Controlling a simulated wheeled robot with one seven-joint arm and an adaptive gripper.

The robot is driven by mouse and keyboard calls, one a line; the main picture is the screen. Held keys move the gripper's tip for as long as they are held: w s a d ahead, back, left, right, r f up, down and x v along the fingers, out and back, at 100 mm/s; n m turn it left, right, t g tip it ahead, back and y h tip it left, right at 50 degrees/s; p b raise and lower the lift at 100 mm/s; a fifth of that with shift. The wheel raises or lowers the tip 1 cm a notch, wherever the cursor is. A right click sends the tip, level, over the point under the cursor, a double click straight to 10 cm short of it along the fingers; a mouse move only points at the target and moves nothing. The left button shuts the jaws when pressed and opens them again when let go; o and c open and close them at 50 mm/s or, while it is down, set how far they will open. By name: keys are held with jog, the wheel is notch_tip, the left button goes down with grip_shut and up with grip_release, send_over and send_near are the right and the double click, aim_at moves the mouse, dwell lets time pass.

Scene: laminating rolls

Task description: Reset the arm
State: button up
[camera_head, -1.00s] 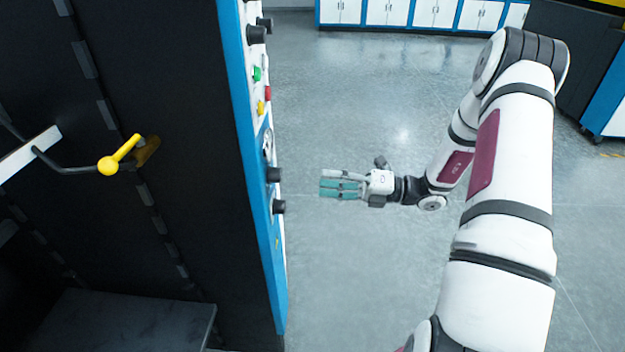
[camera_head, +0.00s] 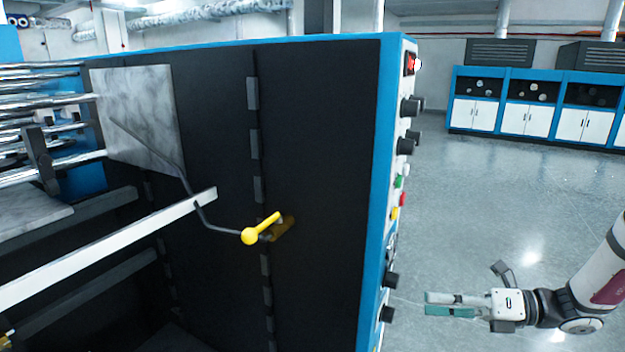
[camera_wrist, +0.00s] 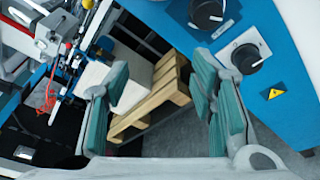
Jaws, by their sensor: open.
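My gripper (camera_head: 450,304) is at the lower right of the head view, to the right of the machine's control panel side. It points left toward the panel and looks apart from it. In the wrist view my gripper (camera_wrist: 160,110) has its two teal-padded fingers spread wide with nothing between them. My arm comes in from the right edge of the head view, and most of it is outside the picture.
A wooden pallet (camera_wrist: 160,95) shows beyond my fingers. Blue and white cabinets (camera_head: 530,105) stand behind open grey floor (camera_head: 480,210).

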jog(key=s+a+r+n+g+h, duration=0.75)
jog(key=s+a+n, duration=0.25)
jog(key=s+n, duration=0.45)
jog(key=s+d+r+n+t+h, duration=0.3)
jog(key=s+r+n+t+h, duration=0.3)
jog(key=n, duration=1.1)
jog(key=shift+s+r+h, duration=0.3)
jog(key=shift+s+h, duration=0.85)
jog(key=shift+d+t, duration=0.1)
jog(key=shift+t, duration=0.15)
